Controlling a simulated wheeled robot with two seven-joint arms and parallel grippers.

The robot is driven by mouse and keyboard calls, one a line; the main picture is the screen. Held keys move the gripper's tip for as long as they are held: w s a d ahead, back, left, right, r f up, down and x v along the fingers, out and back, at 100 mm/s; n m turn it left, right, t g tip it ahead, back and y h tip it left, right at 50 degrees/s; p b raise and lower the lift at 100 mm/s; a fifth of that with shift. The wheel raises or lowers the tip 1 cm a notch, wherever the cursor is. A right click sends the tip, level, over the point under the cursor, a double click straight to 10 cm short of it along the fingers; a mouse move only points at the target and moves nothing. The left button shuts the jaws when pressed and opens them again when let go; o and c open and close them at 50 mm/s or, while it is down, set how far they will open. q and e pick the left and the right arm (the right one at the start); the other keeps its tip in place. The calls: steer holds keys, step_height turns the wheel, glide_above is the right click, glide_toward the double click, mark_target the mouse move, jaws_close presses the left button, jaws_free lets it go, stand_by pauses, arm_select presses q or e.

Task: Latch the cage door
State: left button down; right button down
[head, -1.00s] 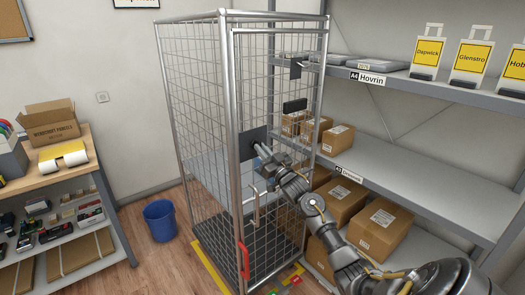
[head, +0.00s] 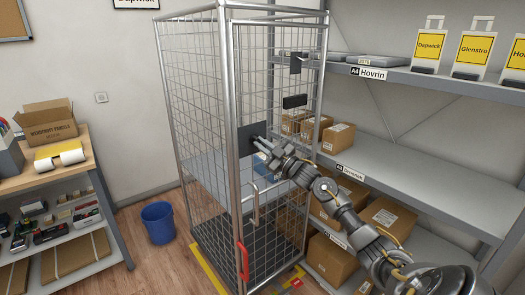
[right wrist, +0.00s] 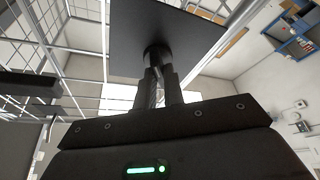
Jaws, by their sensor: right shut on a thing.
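The wire cage (head: 200,95) stands mid-picture in the head view, its mesh door (head: 285,215) on the front right side. A dark square plate (head: 246,131) sits near the door's left edge. My right gripper (head: 259,143) is at this plate. In the right wrist view my right gripper (right wrist: 157,72) is shut on a dark round knob (right wrist: 157,54) standing out from the plate (right wrist: 165,25). Two more dark fittings, an upper one (head: 296,64) and a lower one (head: 295,102), sit farther right. I cannot tell whether the door is fully closed. My left gripper is not in view.
Shelves (head: 420,190) with cartons stand right, behind my right arm. A light handle (head: 255,205) and a red handle (head: 242,261) are low on the cage front.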

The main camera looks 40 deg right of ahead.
steer(key=n+g+y+b, duration=0.1)
steer(key=n, duration=0.2)
steer(key=n+g+b, duration=0.1)
steer(key=n, duration=0.3)
steer(key=n+g+y+b, duration=0.1)
steer(key=n, duration=0.2)
steer(key=shift+d+r+n+g+y, duration=0.15)
steer(key=shift+r+n+g+y, duration=0.05)
steer(key=shift+n+g+y, duration=0.1)
steer(key=shift+n+g, duration=0.5)
steer(key=shift+n, duration=0.6)
steer(key=c, duration=1.5)
jaws_free()
